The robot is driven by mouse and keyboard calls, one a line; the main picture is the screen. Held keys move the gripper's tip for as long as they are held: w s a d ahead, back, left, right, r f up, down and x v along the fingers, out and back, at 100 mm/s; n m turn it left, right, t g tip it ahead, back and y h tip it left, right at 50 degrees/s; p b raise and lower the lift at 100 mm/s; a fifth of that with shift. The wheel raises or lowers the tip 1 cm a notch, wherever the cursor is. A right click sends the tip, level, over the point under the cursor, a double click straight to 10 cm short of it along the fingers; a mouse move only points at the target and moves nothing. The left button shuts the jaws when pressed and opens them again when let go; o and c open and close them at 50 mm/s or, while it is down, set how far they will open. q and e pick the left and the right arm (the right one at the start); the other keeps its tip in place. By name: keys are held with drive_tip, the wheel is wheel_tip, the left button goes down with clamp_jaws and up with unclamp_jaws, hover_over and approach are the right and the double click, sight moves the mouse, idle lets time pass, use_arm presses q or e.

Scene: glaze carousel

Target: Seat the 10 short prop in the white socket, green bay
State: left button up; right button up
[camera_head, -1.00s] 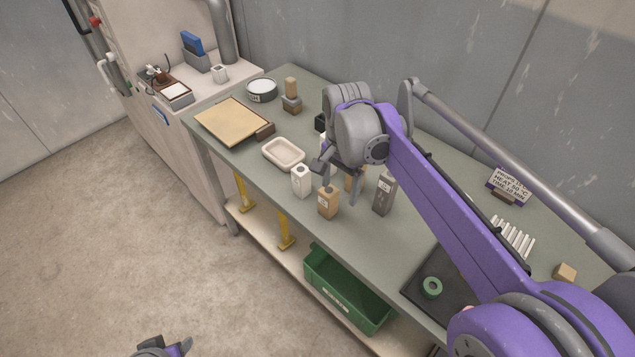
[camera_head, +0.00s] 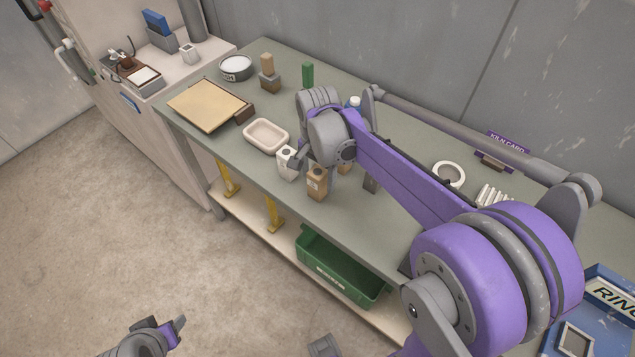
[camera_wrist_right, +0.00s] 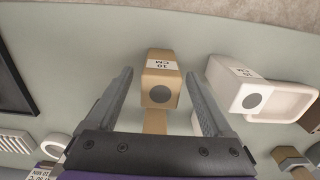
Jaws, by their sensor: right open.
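A tan block prop (camera_head: 317,184) with a dark hole and a "10 CM" label stands on the green-grey table. In the right wrist view the tan prop (camera_wrist_right: 161,85) sits between the spread fingers of my right gripper (camera_wrist_right: 159,75), with a gap on both sides. My right gripper (camera_head: 314,160) is open and empty. A white block with a hole (camera_head: 287,165) stands to the left of the tan prop; its label in the right wrist view (camera_wrist_right: 242,90) is hard to read. My left gripper (camera_head: 172,332) is low over the floor. I cannot make out the white socket or green bay.
A pale dish (camera_head: 265,134), a tan board (camera_head: 207,105) and a green upright piece (camera_head: 307,75) are on the table. A green crate (camera_head: 335,282) sits on the lower shelf. A blue-edged tray (camera_head: 606,283) is at right.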

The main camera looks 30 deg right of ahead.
wheel_tip(320, 180, down, 2)
drive_tip(key=shift+c, duration=0.2)
clamp_jaws()
idle(0.4)
